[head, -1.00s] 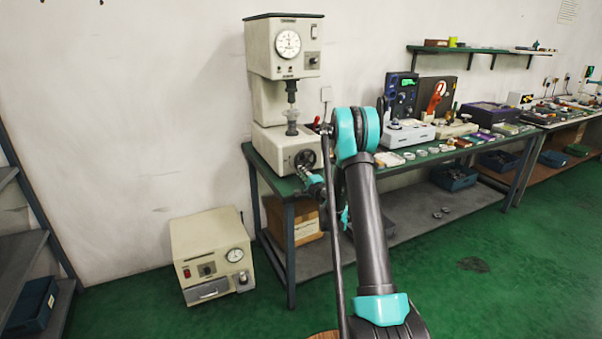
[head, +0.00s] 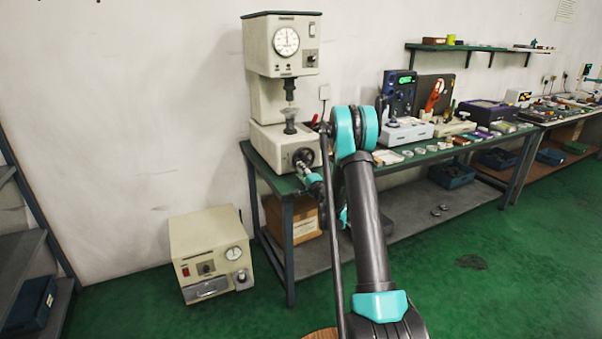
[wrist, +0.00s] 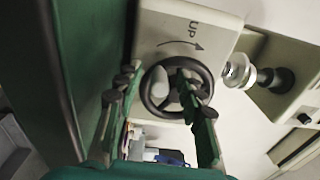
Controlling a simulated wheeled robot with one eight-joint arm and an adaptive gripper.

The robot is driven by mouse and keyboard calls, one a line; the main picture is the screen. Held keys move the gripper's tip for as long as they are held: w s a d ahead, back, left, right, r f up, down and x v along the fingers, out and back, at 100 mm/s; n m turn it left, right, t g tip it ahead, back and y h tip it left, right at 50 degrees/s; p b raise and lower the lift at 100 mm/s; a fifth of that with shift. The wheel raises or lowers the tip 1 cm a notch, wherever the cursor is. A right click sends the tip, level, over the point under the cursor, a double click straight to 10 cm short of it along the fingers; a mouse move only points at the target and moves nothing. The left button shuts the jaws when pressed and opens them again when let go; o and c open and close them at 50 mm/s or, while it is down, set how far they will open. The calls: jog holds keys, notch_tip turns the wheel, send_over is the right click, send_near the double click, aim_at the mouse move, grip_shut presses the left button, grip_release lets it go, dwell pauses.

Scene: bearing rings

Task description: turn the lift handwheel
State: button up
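The lift handwheel (wrist: 148,98) is a dark spoked wheel on the front of the cream bench machine (wrist: 218,32). Above it in the wrist view are "UP" and a curved arrow. The wheel also shows, partly covered, at the machine's lower front (head: 303,156) in the head view. My gripper (wrist: 157,76) is open, with its fingers well apart. One finger is left of the wheel; the other overlaps the wheel's hub and right side. I cannot tell whether either finger touches it. In the head view my gripper (head: 303,171) is close to the wheel.
The machine stands at the left end of a green-topped bench (head: 368,173). A clear-looking anvil piece (wrist: 238,71) is beside the wheel in the wrist view. A cream box with a gauge (head: 211,254) sits on the floor. Instruments and small parts crowd the bench to the right.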

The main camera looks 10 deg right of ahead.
jog(key=v, duration=0.7)
jog(key=shift+s, duration=0.25)
jog(key=shift+d, duration=0.1)
